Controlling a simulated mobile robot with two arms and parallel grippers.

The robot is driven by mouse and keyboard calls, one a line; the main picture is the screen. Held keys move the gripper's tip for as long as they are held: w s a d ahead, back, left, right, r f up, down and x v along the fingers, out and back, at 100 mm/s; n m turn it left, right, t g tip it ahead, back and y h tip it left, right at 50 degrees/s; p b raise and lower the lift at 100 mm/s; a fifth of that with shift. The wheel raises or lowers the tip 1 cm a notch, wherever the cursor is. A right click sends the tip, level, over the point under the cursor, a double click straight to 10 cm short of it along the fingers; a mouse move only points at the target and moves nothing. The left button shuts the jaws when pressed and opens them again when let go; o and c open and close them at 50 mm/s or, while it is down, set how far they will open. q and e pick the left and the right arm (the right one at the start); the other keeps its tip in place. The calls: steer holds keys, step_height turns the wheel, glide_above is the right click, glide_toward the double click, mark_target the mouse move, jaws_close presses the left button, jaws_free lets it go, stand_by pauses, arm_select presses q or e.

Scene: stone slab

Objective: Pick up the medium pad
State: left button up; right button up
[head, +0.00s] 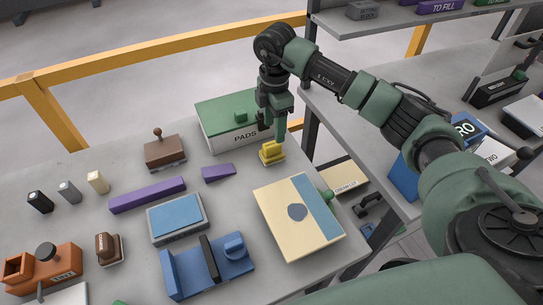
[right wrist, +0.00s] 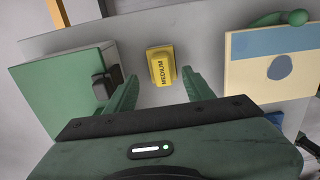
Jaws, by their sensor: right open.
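The medium pad is a small yellow block (head: 272,153) on the grey slab, just right of the green-lidded PADS box. In the right wrist view the yellow pad (right wrist: 162,66) shows the word MEDIUM on its face. It lies ahead of my right gripper, in line with the gap between the fingers. My right gripper (head: 273,132) points down just above the pad. In the right wrist view the gripper (right wrist: 160,88) is open with nothing between its fingers. My left gripper is not in view.
The PADS box (head: 240,131) stands close on the left of the pad. A cream box with a blue stripe (head: 285,229) lies to the front right. A purple block (head: 218,172), a brown stamp (head: 165,150) and a blue pad (head: 178,217) lie further left.

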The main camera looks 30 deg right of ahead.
mark_target(272, 144)
steer(key=shift+s+f+p, duration=0.1)
steer(key=shift+f+p, duration=0.25)
steer(key=shift+f, duration=0.5)
steer(key=f, duration=0.1)
steer(key=f+p, duration=0.1)
steer(key=f, duration=0.2)
steer(key=shift+a+f+p, duration=0.3)
steer(key=shift+a+p, duration=0.1)
steer(key=shift+f, duration=0.3)
jaws_close()
